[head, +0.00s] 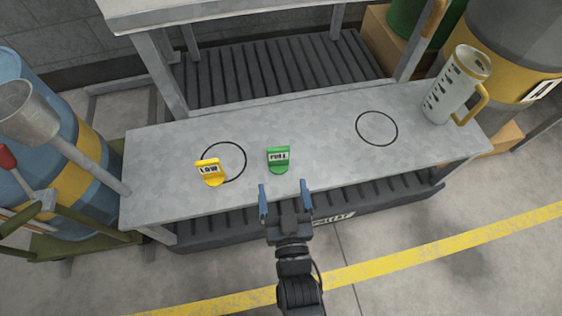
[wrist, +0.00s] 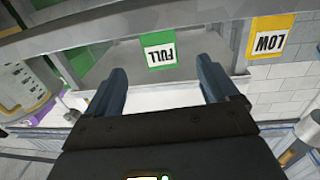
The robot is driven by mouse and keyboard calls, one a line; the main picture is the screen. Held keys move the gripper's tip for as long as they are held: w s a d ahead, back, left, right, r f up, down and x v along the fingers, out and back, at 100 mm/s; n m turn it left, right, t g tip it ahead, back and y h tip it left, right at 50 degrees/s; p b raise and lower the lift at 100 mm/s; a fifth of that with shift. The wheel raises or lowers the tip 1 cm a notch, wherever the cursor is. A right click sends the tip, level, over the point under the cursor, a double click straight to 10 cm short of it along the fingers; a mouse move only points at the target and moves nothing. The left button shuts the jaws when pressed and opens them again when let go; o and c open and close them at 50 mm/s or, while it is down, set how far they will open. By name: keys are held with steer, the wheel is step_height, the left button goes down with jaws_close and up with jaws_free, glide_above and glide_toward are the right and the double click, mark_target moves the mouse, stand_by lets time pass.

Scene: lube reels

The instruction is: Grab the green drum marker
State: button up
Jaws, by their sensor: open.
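The green drum marker (head: 278,159) reads FULL and stands near the front edge of the grey bench, left of its middle. It also shows in the wrist view (wrist: 160,51), its label upside down, between and beyond the fingers. My gripper (head: 284,186) is open and empty at the bench's front edge, just short of the green marker and apart from it. In the wrist view my two blue fingers (wrist: 161,78) are spread wide. A yellow marker (head: 209,171) reading LOW stands to the left of the green one, and shows at right in the wrist view (wrist: 270,40).
The grey bench top (head: 320,140) has two black circles drawn on it. The yellow marker overlaps the left circle; the right circle (head: 377,128) is empty. A measuring jug (head: 455,85) stands at the right end. A blue drum with a funnel (head: 30,110) is at left.

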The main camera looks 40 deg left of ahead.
mark_target(279, 158)
steer(key=x, duration=0.3)
steer(key=b+x, duration=0.1)
steer(key=x, duration=0.3)
steer(key=shift+w+r, duration=0.1)
steer(key=shift+r, duration=0.1)
steer(key=shift+c, duration=0.4)
steer(key=c, duration=1.1)
